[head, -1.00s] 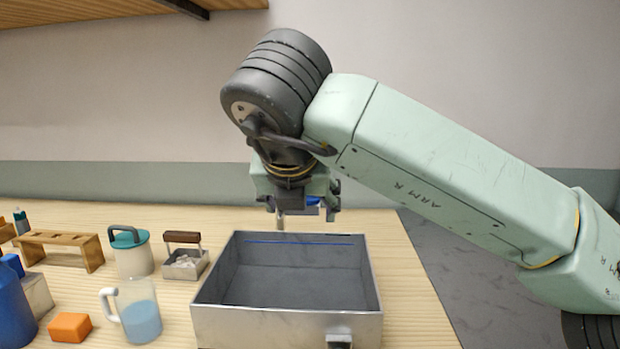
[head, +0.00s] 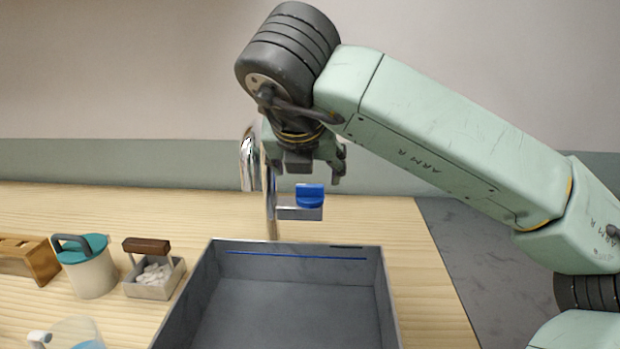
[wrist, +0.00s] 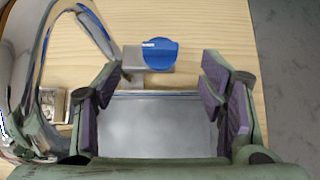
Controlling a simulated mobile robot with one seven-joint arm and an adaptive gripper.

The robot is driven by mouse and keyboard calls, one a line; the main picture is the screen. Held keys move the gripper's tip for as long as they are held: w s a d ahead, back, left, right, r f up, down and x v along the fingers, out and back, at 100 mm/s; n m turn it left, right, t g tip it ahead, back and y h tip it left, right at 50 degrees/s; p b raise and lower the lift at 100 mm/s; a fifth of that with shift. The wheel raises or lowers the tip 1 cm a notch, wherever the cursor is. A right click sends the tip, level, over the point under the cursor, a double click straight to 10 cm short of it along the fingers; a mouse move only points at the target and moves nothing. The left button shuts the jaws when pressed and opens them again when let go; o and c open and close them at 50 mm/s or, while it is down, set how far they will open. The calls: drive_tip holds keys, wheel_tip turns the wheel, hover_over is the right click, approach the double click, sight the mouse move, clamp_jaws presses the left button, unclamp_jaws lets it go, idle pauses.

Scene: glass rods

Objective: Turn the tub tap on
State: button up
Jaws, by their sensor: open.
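The tub tap has a chrome curved spout (head: 249,160) and a blue knob (head: 309,195) on a short grey arm behind the tub. In the wrist view the blue knob (wrist: 159,54) lies just beyond and between my fingertips, with a white mark on its left side. My gripper (head: 303,172) is open and empty, pointing down above the knob. In the wrist view its purple-padded fingers (wrist: 166,85) are spread wide, touching nothing I can make out. The grey metal tub (head: 290,300) stands in front of the tap; its visible floor looks dry.
The chrome spout stands close on the left of my gripper in the wrist view (wrist: 95,35). A small box with a brown handle (head: 150,268), a teal-lidded jug (head: 92,265) and a wooden rack (head: 25,258) stand left. The wooden table (head: 420,275) is clear right of the tub.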

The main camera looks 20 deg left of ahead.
sight(310, 185)
drive_tip(key=p+x, duration=0.2)
drive_tip(key=x, duration=0.6)
drive_tip(key=shift+w+a+f, duration=0.1)
drive_tip(key=shift+w+f, duration=0.1)
drive_tip(key=shift+w, duration=0.05)
drive_tip(key=shift+c, duration=0.5)
drive_tip(key=c, duration=1.1)
drive_tip(key=shift+o, duration=0.2)
